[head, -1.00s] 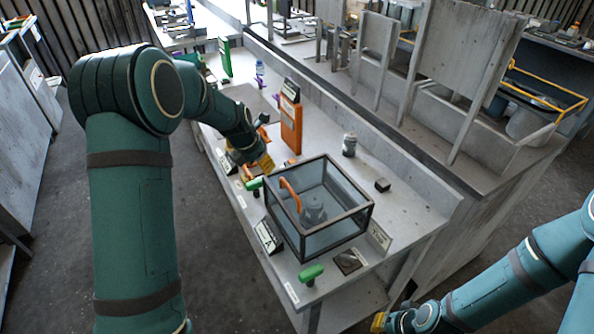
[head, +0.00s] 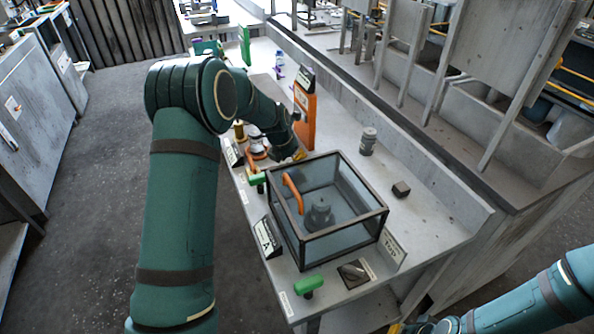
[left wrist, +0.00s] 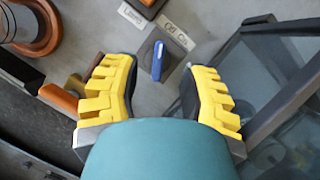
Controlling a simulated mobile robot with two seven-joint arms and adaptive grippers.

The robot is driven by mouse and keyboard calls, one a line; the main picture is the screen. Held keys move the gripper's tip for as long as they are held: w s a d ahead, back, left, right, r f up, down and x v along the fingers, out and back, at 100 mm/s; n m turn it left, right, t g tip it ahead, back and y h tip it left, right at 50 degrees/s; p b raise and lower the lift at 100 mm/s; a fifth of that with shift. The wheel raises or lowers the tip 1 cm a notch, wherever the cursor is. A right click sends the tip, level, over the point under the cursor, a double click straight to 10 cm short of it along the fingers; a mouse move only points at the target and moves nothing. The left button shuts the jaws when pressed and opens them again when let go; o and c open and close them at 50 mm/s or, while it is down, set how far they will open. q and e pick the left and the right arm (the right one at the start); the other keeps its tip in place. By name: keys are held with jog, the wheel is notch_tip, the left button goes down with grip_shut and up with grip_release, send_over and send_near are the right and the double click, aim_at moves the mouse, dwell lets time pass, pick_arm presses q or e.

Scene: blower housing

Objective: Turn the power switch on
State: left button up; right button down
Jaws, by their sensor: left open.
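The switch shows in the left wrist view as a blue lever (left wrist: 157,60) on a dark grey square plate, beside a label reading "Off On" (left wrist: 172,36). My left gripper (left wrist: 156,84) is open, with its yellow fingers on either side of the lever in that view; I see no contact. In the head view the left gripper (head: 296,156) is low over the bench behind the glass box, and the lever is hidden there. Part of my right gripper (head: 398,328) shows at the bottom edge, too cut off to read.
An orange upright panel (head: 304,115) stands behind. A grey canister (head: 368,141) and small dark block (head: 401,189) sit on the bench (head: 432,215).

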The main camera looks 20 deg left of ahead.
pick_arm(q)
jog(key=b+x, duration=0.1)
jog(key=x, duration=0.5)
grip_shut()
